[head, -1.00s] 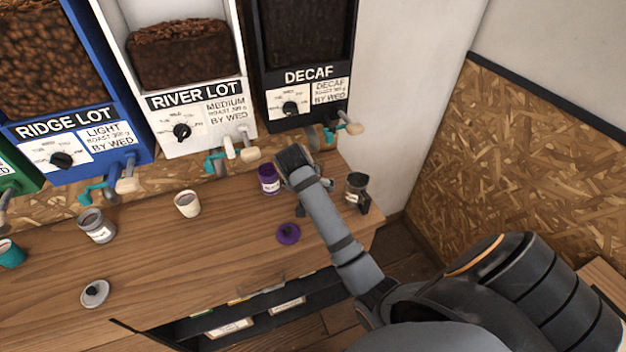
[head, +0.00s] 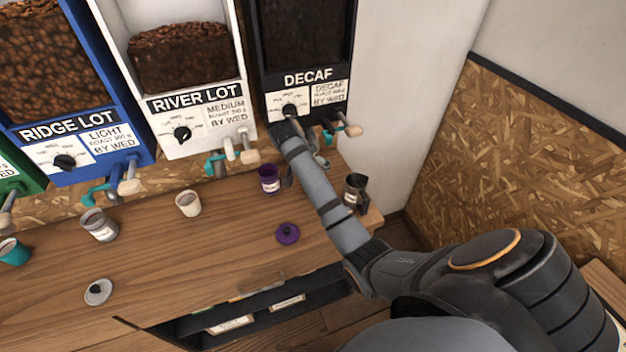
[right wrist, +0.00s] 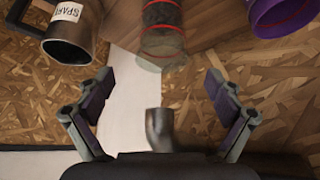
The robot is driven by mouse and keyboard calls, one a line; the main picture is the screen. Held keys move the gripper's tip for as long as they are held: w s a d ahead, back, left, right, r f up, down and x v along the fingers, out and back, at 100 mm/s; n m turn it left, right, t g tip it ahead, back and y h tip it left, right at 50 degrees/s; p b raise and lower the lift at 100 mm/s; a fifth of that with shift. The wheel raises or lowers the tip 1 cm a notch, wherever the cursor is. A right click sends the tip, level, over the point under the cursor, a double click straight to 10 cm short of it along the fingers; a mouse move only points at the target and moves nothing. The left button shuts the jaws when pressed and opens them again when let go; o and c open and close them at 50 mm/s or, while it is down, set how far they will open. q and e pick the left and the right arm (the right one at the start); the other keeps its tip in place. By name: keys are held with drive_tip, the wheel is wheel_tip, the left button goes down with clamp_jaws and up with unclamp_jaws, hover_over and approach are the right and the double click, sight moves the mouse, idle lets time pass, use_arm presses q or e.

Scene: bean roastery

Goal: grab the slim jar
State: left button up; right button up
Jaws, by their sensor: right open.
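A slim clear jar (right wrist: 163,28) with dark contents and thin red bands shows at the top middle of the right wrist view. It stands on the wooden counter and lines up with the gap between my fingers, apart from them. In the head view I cannot make it out; my right arm covers that spot. My right gripper (right wrist: 160,78) is open and empty, one finger on each side of that gap. In the head view the gripper is mostly hidden behind my arm, below the decaf bin. My left gripper is not in view.
A dark metal cup (head: 355,190) with a handle stands near the counter's right end; a purple jar (head: 269,180) stands left of my arm, with a purple lid (head: 288,233) in front. The decaf bin (head: 305,80) hangs above. Other cups (head: 188,203) stand further left.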

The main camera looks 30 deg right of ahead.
drive_tip(key=x, duration=0.1)
drive_tip(key=p+x, duration=0.1)
drive_tip(key=x, duration=0.2)
drive_tip(key=shift+w+a+f, duration=0.1)
drive_tip(key=shift+a+f, duration=0.05)
drive_tip(key=shift+f, duration=0.2)
drive_tip(key=shift+a+r, duration=0.1)
drive_tip(key=c, duration=1.6)
drive_tip(key=shift+c, duration=1.3)
drive_tip(key=shift+r, duration=0.1)
